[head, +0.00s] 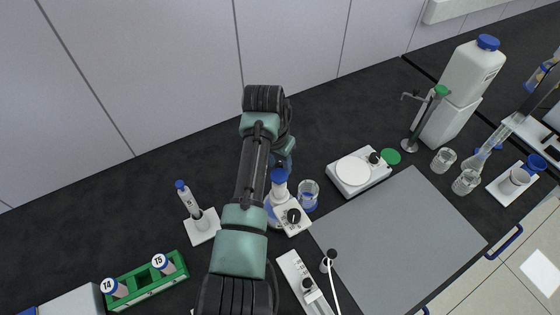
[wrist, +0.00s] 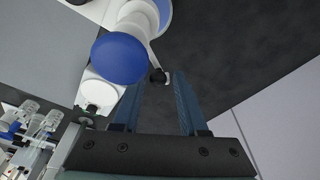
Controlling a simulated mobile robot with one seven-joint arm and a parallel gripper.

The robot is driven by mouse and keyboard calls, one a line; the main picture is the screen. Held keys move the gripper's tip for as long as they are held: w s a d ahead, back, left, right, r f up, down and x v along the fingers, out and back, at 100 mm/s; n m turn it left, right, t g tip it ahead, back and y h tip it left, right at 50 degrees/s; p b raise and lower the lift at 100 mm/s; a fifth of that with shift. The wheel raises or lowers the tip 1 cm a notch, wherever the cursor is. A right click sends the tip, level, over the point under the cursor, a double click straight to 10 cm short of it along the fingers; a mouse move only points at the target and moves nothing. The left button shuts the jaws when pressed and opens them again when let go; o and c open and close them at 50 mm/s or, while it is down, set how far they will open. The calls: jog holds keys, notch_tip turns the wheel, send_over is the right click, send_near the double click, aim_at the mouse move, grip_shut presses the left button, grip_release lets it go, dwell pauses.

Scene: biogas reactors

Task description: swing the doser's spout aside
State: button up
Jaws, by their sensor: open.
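The doser (head: 280,190) has a blue cap and a white body on a bottle. It stands on a white base plate with a black knob, partly hidden by my arm in the head view. In the wrist view its round blue cap (wrist: 120,58) is close, left of my fingers. A thin spout (wrist: 157,72) with a dark tip reaches from the white body toward the space between my fingertips. My gripper (wrist: 157,90) is open, with two blue fingers. I cannot tell whether either finger touches the spout. In the head view my gripper (head: 287,163) is largely hidden behind my arm.
A glass beaker with blue at its base (head: 308,195) stands right beside the doser. A pipette stand (head: 200,222) and green tube rack (head: 148,290) are left. The dark bench behind is clear.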

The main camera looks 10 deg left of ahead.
jog(key=shift+s+d+r+p, duration=0.1)
jog(key=shift+d+p, duration=0.15)
jog(key=shift+p, duration=0.25)
notch_tip(320, 180, up, 8)
jog(key=p, duration=0.7)
jog(key=shift+f, duration=0.35)
